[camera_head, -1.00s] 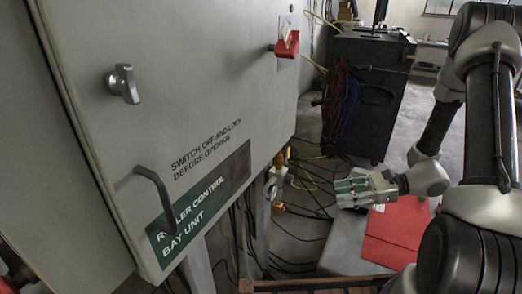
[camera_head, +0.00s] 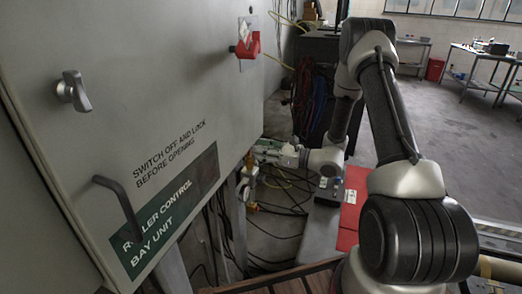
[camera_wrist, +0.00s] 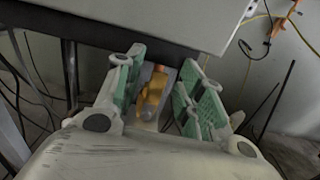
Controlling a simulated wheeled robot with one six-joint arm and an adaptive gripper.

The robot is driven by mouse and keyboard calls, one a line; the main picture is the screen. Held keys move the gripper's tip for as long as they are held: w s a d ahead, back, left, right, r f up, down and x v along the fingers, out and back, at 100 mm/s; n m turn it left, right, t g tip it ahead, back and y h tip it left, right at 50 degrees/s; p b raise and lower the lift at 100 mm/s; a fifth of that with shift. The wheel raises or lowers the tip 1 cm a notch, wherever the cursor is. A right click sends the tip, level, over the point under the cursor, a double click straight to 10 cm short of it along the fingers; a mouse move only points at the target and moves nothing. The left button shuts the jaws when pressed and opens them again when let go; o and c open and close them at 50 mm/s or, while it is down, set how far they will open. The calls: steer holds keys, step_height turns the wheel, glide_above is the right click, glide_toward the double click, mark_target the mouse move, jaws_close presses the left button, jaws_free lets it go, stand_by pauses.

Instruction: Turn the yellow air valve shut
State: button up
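The yellow air valve (camera_wrist: 152,95) shows in the wrist view between my fingers, below the cabinet's lower edge. Its yellow handle appears to run lengthwise between them, with a grey fitting around it. My gripper (camera_wrist: 160,88) is open, with one green-padded finger on each side of the yellow part and visible gaps. I cannot tell how deep the valve sits between the fingertips. In the head view my gripper (camera_head: 262,151) is at the valve assembly under the cabinet's right edge, partly hiding it. Yellow parts of the assembly (camera_head: 250,160) show beside the fingers.
The grey control cabinet (camera_head: 150,120) fills the left, with a grey knob (camera_head: 73,91), a handle (camera_head: 118,203) and a red switch (camera_head: 248,46). Cables hang behind the valve. A red panel (camera_head: 347,225) and a dark control box (camera_head: 328,187) lie below my arm.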

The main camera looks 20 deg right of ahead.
steer(key=shift+a, duration=0.1)
jaws_close()
steer(key=shift+w, duration=0.15)
steer(key=w+d+f+m, duration=0.4)
steer(key=w+f+m, duration=0.1)
steer(key=m, duration=1.3)
steer(key=shift+f, duration=0.7)
steer(key=shift+a+f, duration=0.1)
